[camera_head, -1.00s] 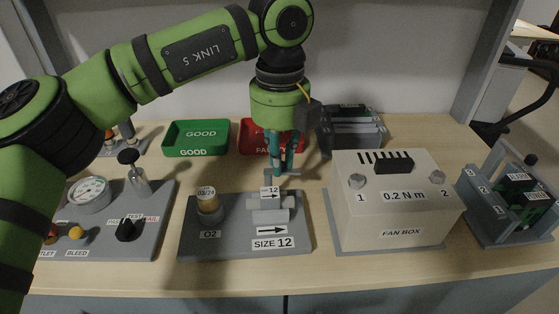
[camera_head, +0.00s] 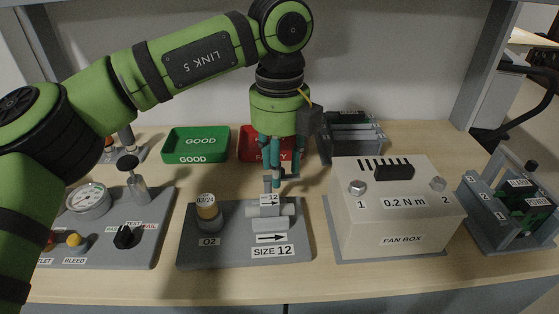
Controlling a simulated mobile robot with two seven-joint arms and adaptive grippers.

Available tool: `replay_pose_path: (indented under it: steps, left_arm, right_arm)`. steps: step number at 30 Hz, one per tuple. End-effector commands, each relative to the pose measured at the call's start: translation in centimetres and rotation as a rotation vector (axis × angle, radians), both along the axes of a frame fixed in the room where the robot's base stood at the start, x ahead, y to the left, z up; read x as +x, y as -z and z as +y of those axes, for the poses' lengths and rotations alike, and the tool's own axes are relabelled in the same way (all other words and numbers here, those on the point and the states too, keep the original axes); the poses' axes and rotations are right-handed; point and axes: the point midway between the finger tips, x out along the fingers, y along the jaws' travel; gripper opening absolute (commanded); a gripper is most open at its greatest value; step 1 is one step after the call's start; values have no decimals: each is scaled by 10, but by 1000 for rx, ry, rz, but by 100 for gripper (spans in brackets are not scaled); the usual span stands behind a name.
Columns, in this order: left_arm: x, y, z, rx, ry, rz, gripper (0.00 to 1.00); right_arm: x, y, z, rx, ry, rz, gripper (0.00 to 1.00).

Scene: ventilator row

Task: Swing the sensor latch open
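The grey plate (camera_head: 196,256) marked O2 and SIZE 12 lies near the front of the table. On it a pale horizontal sensor body (camera_head: 283,211) sits in a grey holder. A small tag reading 12 stands above it. A narrow grey upright piece (camera_head: 267,183), perhaps the latch, rises behind the tag. My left gripper (camera_head: 279,179) points down just behind this piece, its teal fingers close to it. I cannot tell whether they touch it or how far they are spread. My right gripper is not in view.
The cream fan box (camera_head: 398,215) is to the right, the gauge panel (camera_head: 88,251) to the left. Behind are a green GOOD tray (camera_head: 196,157), a red FAULTY tray (camera_head: 250,148) and a grey rack (camera_head: 352,146).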

Motion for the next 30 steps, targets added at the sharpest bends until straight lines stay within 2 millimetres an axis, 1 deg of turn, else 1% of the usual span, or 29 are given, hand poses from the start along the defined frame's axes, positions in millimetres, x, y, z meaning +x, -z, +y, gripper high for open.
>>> replay_pose_path:
  steps: [5,8,11,18,22,25,30]
  left_arm:
    - [0,-1,0,0,0,0,41]
    - [0,-8,0,-2,1,-2,41]
    - [0,-21,-1,0,-1,-3,41]
    - [0,-59,0,-1,-1,-3,41]
    - [0,-73,0,0,-1,-2,41]
    - [0,-78,0,0,0,0,41]
    - [0,-80,0,0,0,1,41]
  right_arm:
    - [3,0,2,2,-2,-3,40]
    - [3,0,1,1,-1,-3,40]
    - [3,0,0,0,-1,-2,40]
    - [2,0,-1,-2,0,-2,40]
    - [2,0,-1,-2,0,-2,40]
    - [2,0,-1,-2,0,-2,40]
    - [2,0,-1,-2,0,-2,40]
